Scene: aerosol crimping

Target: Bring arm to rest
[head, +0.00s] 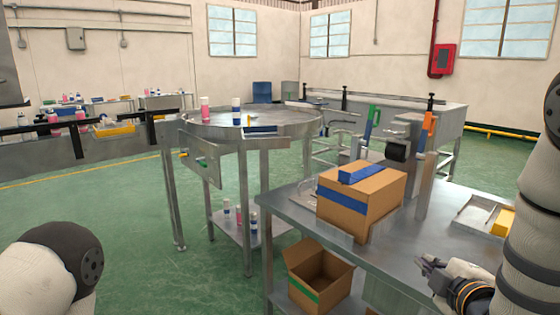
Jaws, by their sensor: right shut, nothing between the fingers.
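My right gripper (428,267) shows at the lower right, above the near part of the grey metal table (400,250). Its fingers point left and are shut with nothing between them. My right arm comes down along the right edge of the view. Part of my left arm shows at the lower left corner, but the left gripper is out of view.
A cardboard box with blue tape (345,208) stands on the metal table, left of and beyond the right gripper. An open box (318,280) is on the lower shelf. A round table (285,125) holds pink and white-blue cans. Green floor is clear at left.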

